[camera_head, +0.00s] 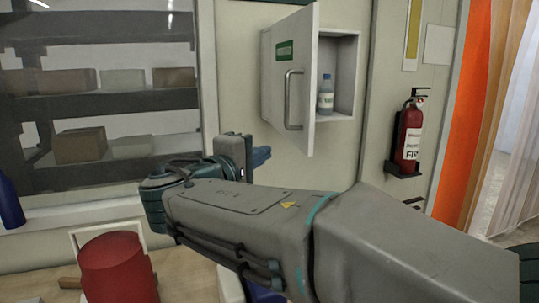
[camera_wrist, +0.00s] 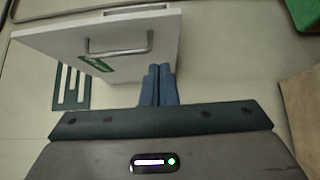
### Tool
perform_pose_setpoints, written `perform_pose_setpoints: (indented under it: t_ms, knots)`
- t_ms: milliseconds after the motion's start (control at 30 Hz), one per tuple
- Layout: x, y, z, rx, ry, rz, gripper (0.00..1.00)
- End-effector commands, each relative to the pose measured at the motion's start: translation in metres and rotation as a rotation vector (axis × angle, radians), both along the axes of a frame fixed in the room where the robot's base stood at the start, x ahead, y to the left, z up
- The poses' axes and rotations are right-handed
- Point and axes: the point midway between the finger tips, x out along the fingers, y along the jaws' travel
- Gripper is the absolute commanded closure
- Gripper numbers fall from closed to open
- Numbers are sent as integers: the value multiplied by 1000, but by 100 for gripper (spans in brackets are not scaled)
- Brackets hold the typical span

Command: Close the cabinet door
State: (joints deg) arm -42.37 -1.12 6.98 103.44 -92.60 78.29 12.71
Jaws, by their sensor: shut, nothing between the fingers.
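The white wall cabinet (camera_head: 343,78) has its door (camera_head: 290,85) standing open, swung out from the left side. The door carries a metal bar handle (camera_head: 291,100) and a green label. A small bottle (camera_head: 326,92) stands inside on the cabinet floor. My gripper (camera_head: 262,155) is below and left of the door in the head view. In the wrist view my gripper (camera_wrist: 159,72) has its blue fingers together and empty, close to the door's edge. The door (camera_wrist: 150,60) and its handle (camera_wrist: 120,47) show there too. I cannot tell whether the fingers touch the door.
A fire extinguisher (camera_head: 409,133) hangs on the wall to the right, beside an orange curtain (camera_head: 462,110). A window with shelves and boxes (camera_head: 82,145) is at the left. A red container (camera_head: 118,268) and a blue bottle (camera_head: 9,203) are at lower left.

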Motion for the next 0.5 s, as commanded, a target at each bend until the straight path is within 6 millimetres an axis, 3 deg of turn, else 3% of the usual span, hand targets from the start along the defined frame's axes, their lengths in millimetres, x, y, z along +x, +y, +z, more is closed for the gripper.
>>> perform_pose_setpoints:
  t_ms: [300, 500]
  knots:
    - [61, -34, 2, -3, 4, -4, 100]
    - [74, -61, 2, -2, 3, -3, 100]
